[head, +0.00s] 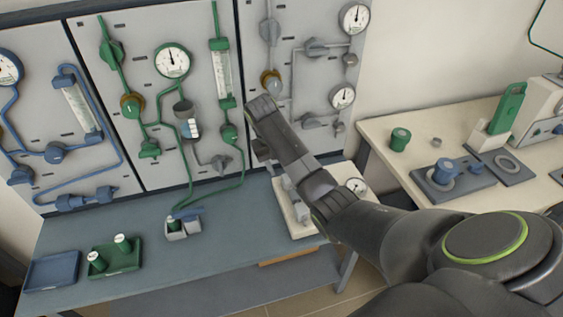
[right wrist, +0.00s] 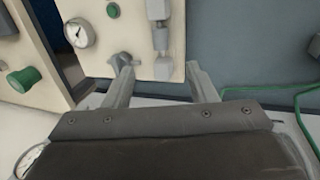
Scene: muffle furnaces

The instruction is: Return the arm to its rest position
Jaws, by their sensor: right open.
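My right arm reaches in from the lower right of the head view. Its dark right gripper (head: 268,152) is in front of the wall panels and above the bench, near the white plate with a gauge (head: 301,221). In the right wrist view the two fingers of the gripper (right wrist: 158,70) stand apart with nothing held between them. The white plate (right wrist: 104,64) with its gauge, a grey knob and a grey cylinder shows beyond the fingertips. In the head view my arm hides part of this plate. My left gripper is in neither view.
Wall panels (head: 180,95) carry gauges, pipes and valves close behind the gripper. A blue tray (head: 52,285) and a green tray (head: 118,264) with vials are at the left of the bench (head: 190,265). A right-hand table (head: 385,127) holds a green jar (head: 400,139) and instruments.

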